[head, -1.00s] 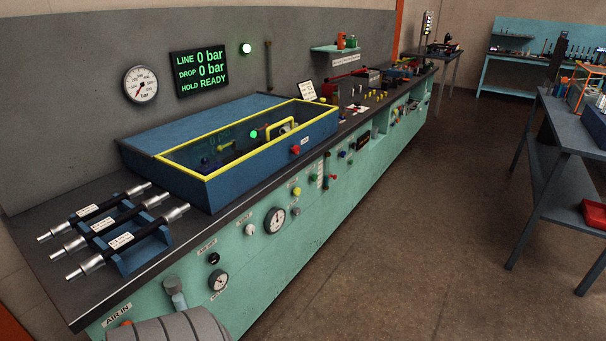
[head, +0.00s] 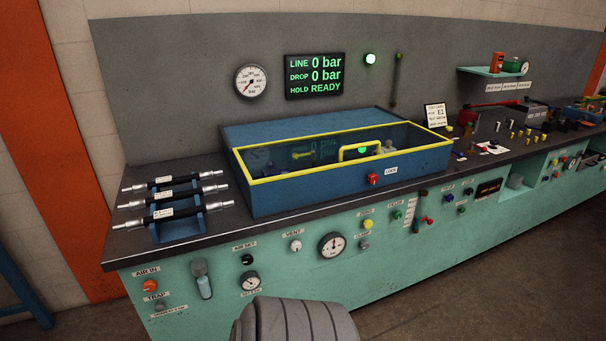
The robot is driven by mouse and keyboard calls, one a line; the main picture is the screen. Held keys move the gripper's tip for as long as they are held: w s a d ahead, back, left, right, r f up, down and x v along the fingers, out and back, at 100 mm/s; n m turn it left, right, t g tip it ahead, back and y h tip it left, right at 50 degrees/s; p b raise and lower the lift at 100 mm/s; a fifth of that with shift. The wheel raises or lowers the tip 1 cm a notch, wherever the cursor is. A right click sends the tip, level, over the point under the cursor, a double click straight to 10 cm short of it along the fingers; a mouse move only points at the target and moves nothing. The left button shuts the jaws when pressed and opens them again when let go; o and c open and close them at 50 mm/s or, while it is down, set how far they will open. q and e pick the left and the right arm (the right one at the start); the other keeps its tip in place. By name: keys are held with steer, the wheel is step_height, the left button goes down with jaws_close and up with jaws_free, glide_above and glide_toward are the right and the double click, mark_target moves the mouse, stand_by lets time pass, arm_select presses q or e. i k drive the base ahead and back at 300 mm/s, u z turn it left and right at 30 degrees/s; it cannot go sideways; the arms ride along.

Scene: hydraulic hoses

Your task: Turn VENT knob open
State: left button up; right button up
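The VENT knob (head: 295,246) is a small white knob on the green front panel of the bench, right under its VENT label (head: 293,233). It sits between the black AIR SET knob (head: 247,259) and a round dial gauge (head: 332,245). Its exact turn position is too small to tell. A grey ribbed part of my own body stands at the bottom of the view, below the knob and apart from it. Neither of my grippers shows.
A blue test box (head: 340,182) with a yellow-edged clear lid and red LOCK knob (head: 373,179) stands on the bench. Hoses lie in a blue rack (head: 180,228) at left. The display (head: 315,76) reads LINE 0 bar, DROP 0 bar, HOLD READY. Floor (head: 480,300) at right is clear.

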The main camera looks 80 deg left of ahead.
mark_target(295, 245)
steer(key=u, duration=0.6)
steer(key=i, duration=0.8)
steer(key=u, duration=0.85)
